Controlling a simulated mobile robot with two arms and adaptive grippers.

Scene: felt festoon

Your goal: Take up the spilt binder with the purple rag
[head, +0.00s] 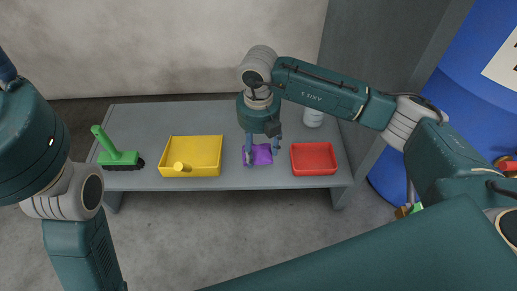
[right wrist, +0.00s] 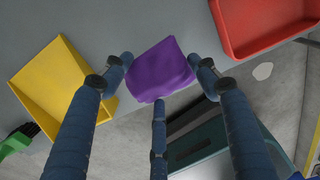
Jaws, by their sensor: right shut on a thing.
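The purple rag (head: 262,154) is on the grey bench between the yellow dustpan and the red tray. My right gripper (head: 262,150) points down at it and is shut on it. In the right wrist view the rag (right wrist: 160,68) is bunched between the blue fingers (right wrist: 160,80). I cannot tell whether it touches the bench top. I cannot make out the spilt binder on the bench; anything under the rag is hidden. Of my left arm only links show, at the left edge; its gripper is out of the picture.
A yellow dustpan (head: 205,143) and a green brush (head: 120,157) lie left of the rag. A blue drum (head: 392,188) stands beyond the bench's right end.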

